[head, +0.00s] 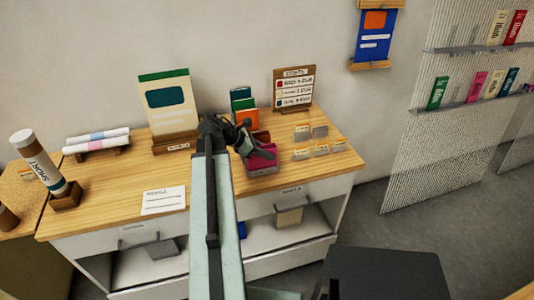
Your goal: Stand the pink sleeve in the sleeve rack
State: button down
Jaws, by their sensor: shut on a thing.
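The pink sleeve (262,158) is near the right-hand middle of the wooden tabletop in the head view. My gripper (258,149) reaches over the table from the front and is shut on the sleeve at its upper edge. My gripper hides part of the sleeve's top and left side. Behind it, a green sleeve (240,96) and an orange sleeve (246,116) stand upright in a row. The sleeve rack is largely hidden by my gripper and the sleeves. I cannot tell whether the pink sleeve's lower edge is inside a slot or just in front of it.
A large cream print (166,105) in a wooden stand is left of my gripper. Small cards (311,151) stand to the right, before a price board (294,88). A white sheet (163,200) lies at the front left. A tube (38,160) leans in a holder at far left.

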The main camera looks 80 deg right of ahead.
jog(key=c, duration=1.1)
grip_release()
jog(key=shift+o, duration=0.2)
jog(key=p+v, duration=0.5)
jog(key=v, duration=0.2)
jog(key=shift+w+r, duration=0.3)
jog(key=shift+a, duration=0.1)
